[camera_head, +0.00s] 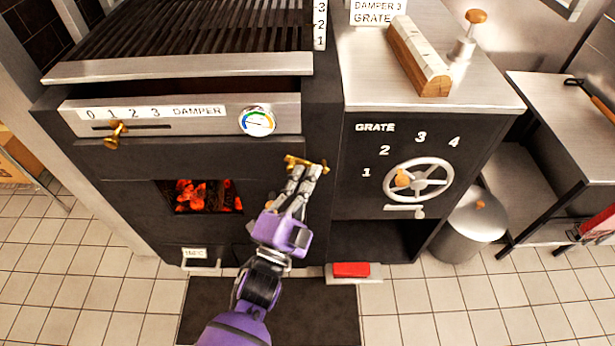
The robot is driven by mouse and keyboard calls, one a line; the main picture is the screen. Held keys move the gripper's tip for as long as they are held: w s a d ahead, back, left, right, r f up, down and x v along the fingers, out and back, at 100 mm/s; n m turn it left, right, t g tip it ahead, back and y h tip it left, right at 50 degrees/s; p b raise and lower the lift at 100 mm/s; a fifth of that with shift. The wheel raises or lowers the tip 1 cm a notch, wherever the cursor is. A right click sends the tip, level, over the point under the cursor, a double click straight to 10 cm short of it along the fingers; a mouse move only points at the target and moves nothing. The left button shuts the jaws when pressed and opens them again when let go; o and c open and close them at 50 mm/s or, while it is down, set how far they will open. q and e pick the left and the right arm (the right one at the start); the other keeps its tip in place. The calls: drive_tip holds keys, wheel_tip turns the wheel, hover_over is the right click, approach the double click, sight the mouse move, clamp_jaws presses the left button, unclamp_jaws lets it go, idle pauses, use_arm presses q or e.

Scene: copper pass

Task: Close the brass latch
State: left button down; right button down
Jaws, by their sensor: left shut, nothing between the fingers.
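The brass latch (302,162) is a small brass bar on the dark front of the grill oven, to the right of the fire window. It lies roughly level, with its right end tipped slightly down. My left gripper (307,172) is shut and empty, with its fingertips just below the latch's right half. The fingertips partly overlap the latch in the picture, and I cannot tell whether they touch it. My right gripper is not in view.
Glowing coals show in the fire window (202,196). A brass damper knob (116,134) and a gauge (257,121) sit above. The grate wheel (418,182) is to the right. A red block (351,269) lies low in front. The tiled floor at right is partly clear.

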use_arm(q)
drive_tip(key=shift+a+f+n+t+y+b, duration=0.4)
drive_tip(key=shift+n+b, duration=0.35)
drive_tip(key=shift+n, duration=0.4)
drive_tip(key=shift+a+f+n+t+y+b, duration=0.35)
drive_tip(key=shift+n+t+y+b, duration=0.3)
drive_tip(key=shift+n, duration=0.55)
drive_tip(key=shift+a+f+n+t+y+b, duration=0.2)
drive_tip(key=shift+f+n+t+y+b, duration=0.2)
drive_tip(key=shift+n+b, duration=0.6)
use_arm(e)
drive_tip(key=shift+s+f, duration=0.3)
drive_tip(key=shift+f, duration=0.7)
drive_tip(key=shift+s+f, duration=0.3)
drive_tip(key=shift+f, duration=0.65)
